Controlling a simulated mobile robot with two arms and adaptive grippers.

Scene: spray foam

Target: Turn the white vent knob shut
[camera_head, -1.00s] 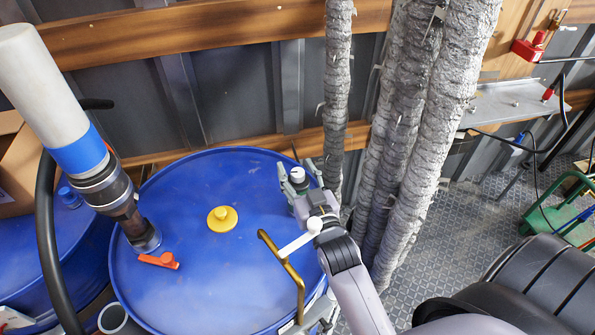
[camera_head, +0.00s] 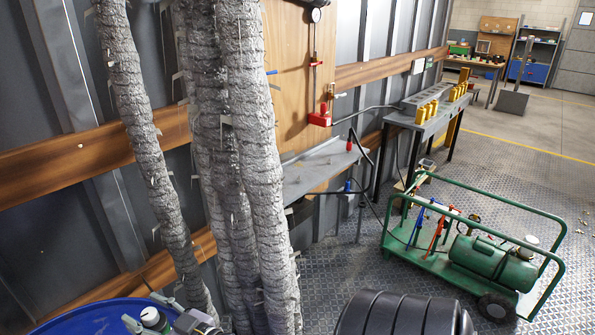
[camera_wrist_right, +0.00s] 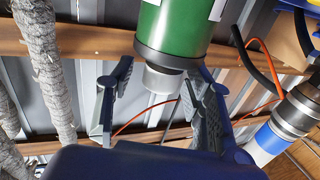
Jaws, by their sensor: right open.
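The white vent knob (camera_head: 150,316) shows at the bottom left edge of the head view, above the blue drum (camera_head: 85,318). My right gripper (camera_head: 147,310) is beside it, with fingers spread and only partly in the picture. In the right wrist view, which looks upside down, a green cylinder (camera_wrist_right: 180,28) with a dark rim ends in a pale grey knob-like cap (camera_wrist_right: 163,80). The open right fingers (camera_wrist_right: 165,72) stand on either side of this cap, with visible gaps. I cannot tell the knob's turn position. My left gripper is not in view.
Rough grey foam-covered pipes (camera_head: 240,160) stand just right of the drum. A green cart (camera_head: 480,240) with a tank stands on open patterned floor. A bench (camera_head: 425,113) with yellow items is along the wall.

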